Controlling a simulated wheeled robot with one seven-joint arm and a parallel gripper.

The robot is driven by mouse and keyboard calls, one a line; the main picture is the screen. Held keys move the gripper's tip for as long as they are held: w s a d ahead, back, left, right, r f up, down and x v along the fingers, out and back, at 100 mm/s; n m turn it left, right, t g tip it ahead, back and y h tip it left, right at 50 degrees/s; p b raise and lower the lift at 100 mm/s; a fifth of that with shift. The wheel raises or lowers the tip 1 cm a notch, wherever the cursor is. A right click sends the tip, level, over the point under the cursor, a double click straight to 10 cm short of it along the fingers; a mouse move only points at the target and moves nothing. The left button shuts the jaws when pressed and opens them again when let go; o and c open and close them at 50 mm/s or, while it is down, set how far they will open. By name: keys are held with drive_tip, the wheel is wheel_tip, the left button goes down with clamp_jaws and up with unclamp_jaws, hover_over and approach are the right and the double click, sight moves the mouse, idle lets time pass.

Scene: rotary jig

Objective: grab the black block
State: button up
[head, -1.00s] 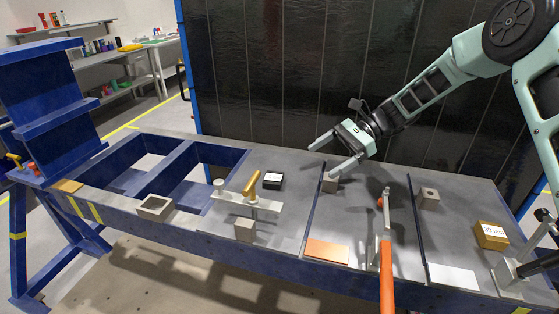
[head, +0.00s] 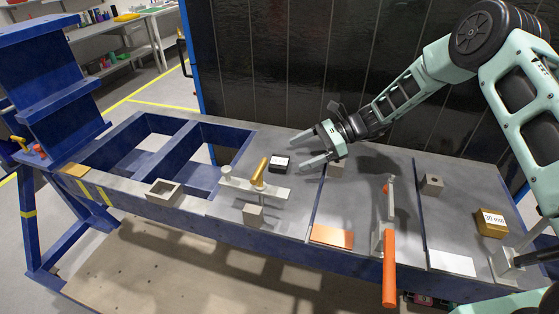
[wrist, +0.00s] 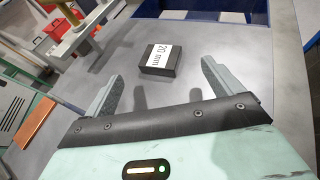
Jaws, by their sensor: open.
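The black block (head: 280,163) lies on the grey table top, left of my gripper in the head view. In the wrist view the black block (wrist: 159,60) has a white label reading "20 mm" and sits ahead of the fingers, roughly between their lines. My gripper (head: 301,152) is open and empty. Its two fingers also show in the wrist view (wrist: 160,82), apart from the block and not touching it. The fingers point left toward the block in the head view.
A clamp with a yellow handle (head: 260,171) stands just left of the block, with a grey cube (head: 253,216) in front. An orange-handled clamp (head: 389,265) and a gold block (head: 491,222) are to the right.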

sight(282, 161)
drive_tip(key=p+x, duration=0.2)
drive_tip(key=x, duration=0.3)
drive_tip(key=shift+a, duration=0.1)
drive_tip(key=shift+a+f, duration=0.25)
drive_tip(key=shift+a, duration=0.05)
drive_tip(key=c, duration=1.3)
drive_tip(key=shift+c, duration=0.4)
drive_tip(key=shift+r, duration=0.2)
